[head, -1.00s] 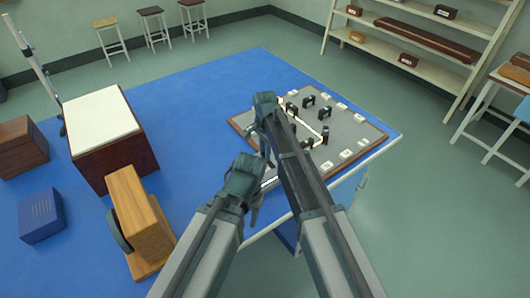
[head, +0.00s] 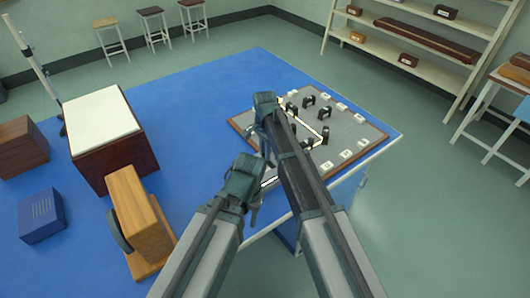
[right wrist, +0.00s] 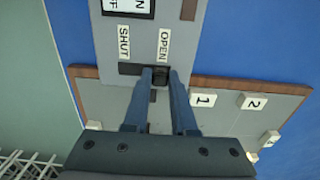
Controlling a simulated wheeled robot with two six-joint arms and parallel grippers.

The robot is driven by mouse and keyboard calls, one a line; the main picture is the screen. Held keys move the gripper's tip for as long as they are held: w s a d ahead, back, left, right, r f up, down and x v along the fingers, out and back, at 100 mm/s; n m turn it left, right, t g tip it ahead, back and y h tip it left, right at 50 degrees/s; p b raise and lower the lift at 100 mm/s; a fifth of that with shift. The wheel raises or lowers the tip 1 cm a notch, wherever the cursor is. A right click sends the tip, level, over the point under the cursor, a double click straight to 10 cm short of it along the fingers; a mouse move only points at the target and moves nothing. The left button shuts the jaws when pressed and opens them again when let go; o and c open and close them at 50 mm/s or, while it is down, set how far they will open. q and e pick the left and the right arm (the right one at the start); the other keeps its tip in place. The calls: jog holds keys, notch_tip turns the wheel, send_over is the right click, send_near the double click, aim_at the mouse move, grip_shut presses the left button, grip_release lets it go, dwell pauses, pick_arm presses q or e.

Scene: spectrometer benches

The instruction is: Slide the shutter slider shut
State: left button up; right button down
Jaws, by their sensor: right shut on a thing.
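The shutter slider (right wrist: 160,77) is a small black knob in the right wrist view, on a grey panel (right wrist: 180,55) with the labels SHUT (right wrist: 130,43) and OPEN (right wrist: 164,46). The knob is at the OPEN end of its slot, and the dark slot shows bare under SHUT. My right gripper (right wrist: 159,76) has a finger on each side of the knob and is shut on it. In the head view my right gripper (head: 268,162) hangs over the left part of the board; the slider is hidden there. My left gripper (head: 255,212) is near the board's front edge, its fingers unclear.
The grey board (head: 350,131) carries several black posts and white number tags on the blue table (head: 215,100). A wooden block (head: 140,220), a white-topped box (head: 100,121) and a blue box (head: 41,215) stand left. The table's right edge is close to the board.

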aim_at(273, 167)
jog(key=s+d, duration=0.1)
jog(key=s, duration=0.1)
jog(key=s+d, duration=0.2)
jog(key=shift+s, duration=0.15)
jog(key=c, duration=0.7)
grip_release()
jog(key=shift+r, duration=0.2)
